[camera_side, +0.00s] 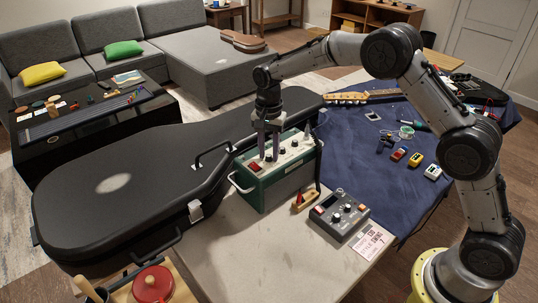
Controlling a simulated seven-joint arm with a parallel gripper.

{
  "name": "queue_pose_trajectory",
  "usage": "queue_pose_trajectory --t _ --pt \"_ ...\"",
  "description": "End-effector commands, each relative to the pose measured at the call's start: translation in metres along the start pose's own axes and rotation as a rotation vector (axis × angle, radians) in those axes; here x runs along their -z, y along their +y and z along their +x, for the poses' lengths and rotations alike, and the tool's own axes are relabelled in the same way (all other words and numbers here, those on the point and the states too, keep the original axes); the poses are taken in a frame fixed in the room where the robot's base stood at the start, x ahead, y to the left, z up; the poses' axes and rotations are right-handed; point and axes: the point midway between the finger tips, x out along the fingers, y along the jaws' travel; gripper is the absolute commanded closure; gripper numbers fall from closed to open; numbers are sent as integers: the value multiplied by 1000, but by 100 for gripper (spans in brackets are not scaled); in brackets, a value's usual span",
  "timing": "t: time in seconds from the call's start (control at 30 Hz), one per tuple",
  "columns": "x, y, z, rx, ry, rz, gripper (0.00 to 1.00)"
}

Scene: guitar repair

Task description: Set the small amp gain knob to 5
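The small amp (264,194) is a green box with a light top panel and pale side handles. It stands at the left of the grey table top, close to the black guitar case. Its top panel carries a red switch (255,166) at the left and several small knobs toward the right. My gripper (268,157) points down with its fingertips at the left part of this panel, just right of the red switch. The two fingers look slightly apart. Whether a knob is between them, and the gain knob's setting, are too small or hidden to tell.
A grey box with knobs (340,214) and a small red-and-wood item (305,201) sit right of the amp. The black guitar case (120,190) lies at the left. A blue cloth (345,150) holds a guitar neck (360,97), pedals and tools. Bare table lies in front.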

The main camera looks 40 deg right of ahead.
Motion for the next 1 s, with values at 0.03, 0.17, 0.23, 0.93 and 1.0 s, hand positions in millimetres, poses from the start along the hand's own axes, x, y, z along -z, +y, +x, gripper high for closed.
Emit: queue_pose_trajectory --t 0.03,0.17,0.23,0.93,1.0 --pt "0 0 0 0 0 0 66" --pt "0 0 0 0 0 0 66" --pt "0 0 0 0 0 0 72" --pt "0 1 1 -2 -1 485 100" --pt "0 1 1 -3 -1 574 100"
